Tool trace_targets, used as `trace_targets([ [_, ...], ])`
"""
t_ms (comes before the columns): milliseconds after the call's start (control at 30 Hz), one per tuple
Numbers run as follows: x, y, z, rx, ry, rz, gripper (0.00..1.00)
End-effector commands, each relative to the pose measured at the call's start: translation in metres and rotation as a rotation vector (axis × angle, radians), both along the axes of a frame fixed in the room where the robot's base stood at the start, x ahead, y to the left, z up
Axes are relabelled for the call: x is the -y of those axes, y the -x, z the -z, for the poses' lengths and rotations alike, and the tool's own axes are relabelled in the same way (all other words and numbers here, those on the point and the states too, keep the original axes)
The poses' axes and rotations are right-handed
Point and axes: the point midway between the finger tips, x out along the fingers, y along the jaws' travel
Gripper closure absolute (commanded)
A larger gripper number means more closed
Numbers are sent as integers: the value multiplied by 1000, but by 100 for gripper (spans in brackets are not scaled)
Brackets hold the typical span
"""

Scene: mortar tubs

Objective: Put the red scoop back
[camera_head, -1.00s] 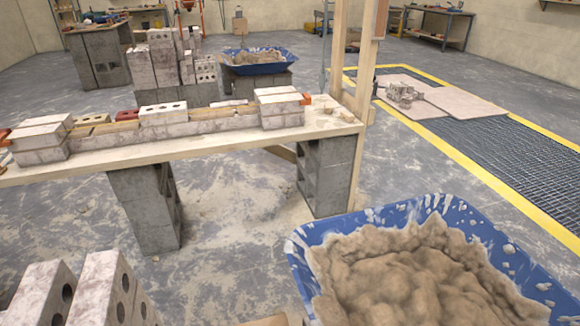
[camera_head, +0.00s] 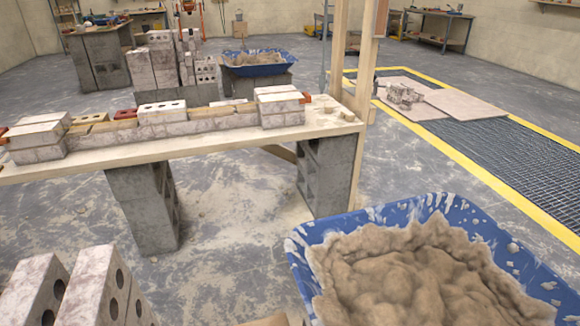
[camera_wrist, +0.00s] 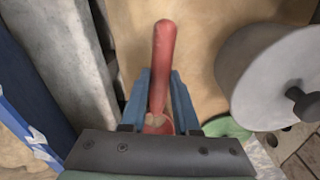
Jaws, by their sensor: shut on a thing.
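The red scoop (camera_wrist: 161,60) shows in the wrist view as a rounded red handle, with a hollow red part near my gripper's base. My gripper (camera_wrist: 160,78) has its blue fingers on either side of the handle and is shut on it. A tan board-like surface (camera_wrist: 205,40) lies beyond the scoop; I cannot tell whether the scoop touches it. Neither the scoop nor my gripper shows in the head view.
A blue tub of mortar (camera_head: 320,232) stands at the lower right. A plank (camera_head: 230,143) on concrete blocks carries bricks. More bricks (camera_head: 90,290) stand at the lower left. In the wrist view, a pale cylinder (camera_wrist: 262,82) is close on the right and a grey block (camera_wrist: 65,50) on the left.

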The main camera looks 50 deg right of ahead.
Motion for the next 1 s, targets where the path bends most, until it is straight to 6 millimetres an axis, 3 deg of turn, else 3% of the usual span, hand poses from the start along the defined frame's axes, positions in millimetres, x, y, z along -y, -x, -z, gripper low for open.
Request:
trace_targets([
  [400,0,-1,8,2,1,0,100],
  [433,0,-1,8,2,1,0,69],
  [600,0,0,7,1,1,0,38],
  [1000,0,0,0,1,1,0,36],
])
